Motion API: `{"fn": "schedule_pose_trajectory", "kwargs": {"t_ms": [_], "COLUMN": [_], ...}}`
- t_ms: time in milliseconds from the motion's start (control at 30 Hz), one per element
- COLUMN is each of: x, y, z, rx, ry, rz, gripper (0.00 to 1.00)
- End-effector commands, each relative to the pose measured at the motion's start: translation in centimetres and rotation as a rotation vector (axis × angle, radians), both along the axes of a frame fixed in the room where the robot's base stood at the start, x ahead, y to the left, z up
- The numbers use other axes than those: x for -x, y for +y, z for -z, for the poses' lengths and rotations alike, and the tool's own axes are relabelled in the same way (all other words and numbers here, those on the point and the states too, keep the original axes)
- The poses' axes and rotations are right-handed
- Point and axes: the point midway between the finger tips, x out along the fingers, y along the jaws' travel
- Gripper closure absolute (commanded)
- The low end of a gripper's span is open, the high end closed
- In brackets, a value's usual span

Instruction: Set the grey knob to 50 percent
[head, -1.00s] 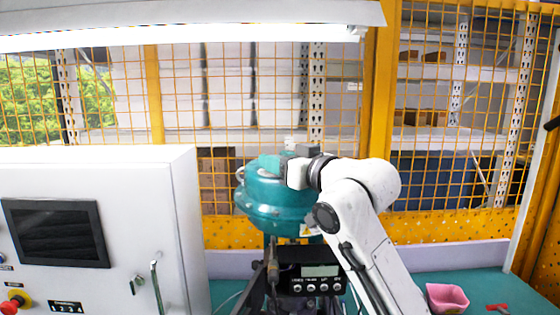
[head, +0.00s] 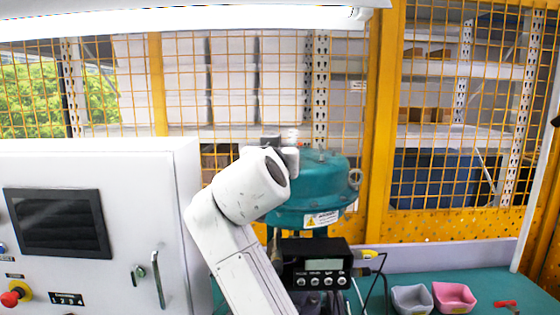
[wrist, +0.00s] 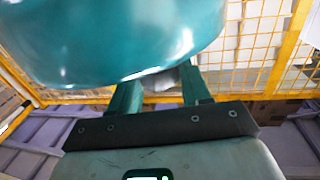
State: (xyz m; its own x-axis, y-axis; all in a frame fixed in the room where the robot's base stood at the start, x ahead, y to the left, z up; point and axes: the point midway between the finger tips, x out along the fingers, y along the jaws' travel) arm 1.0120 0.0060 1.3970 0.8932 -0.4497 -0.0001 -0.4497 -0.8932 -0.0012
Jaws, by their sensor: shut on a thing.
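My gripper (head: 289,156) is at the top front of the teal valve actuator (head: 325,180), partly hidden behind my white wrist. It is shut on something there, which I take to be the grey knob. The knob is not clearly visible and its scale cannot be read. In the wrist view the teal actuator body (wrist: 110,35) fills the top, with two green uprights below it and a dark bolted bar (wrist: 160,126). The fingertips cannot be made out clearly there. The black positioner box (head: 316,262) with a pale display and several round buttons sits below the actuator.
A white control cabinet (head: 130,160) with a dark screen stands at the left, close to my arm. A grey bin (head: 411,300) and a pink bin (head: 454,298) are on the green surface at the right. A yellow mesh fence (head: 380,120) stands behind.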

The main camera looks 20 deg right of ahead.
Motion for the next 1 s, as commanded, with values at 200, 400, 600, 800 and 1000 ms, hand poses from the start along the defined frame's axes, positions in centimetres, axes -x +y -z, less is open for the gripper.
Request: {"fn": "schedule_pose_trajectory", "kwargs": {"t_ms": [200, 400, 600, 800, 1000], "x": [-0.29, -0.48, -0.62, -0.69, -0.74], "y": [0.51, 0.6, 0.7, 0.73, 0.7], "z": [0.3, 0.11, 0.0, -0.03, 0.03], "rx": [0.001, 0.003, 0.003, 0.002, 0.001], "ry": [0.002, 0.003, 0.003, 0.002, 0.002], "rz": [0.204, 0.379, 0.504, 0.585, 0.624], "gripper": [0.83, 0.83, 0.83, 0.83, 0.83]}}
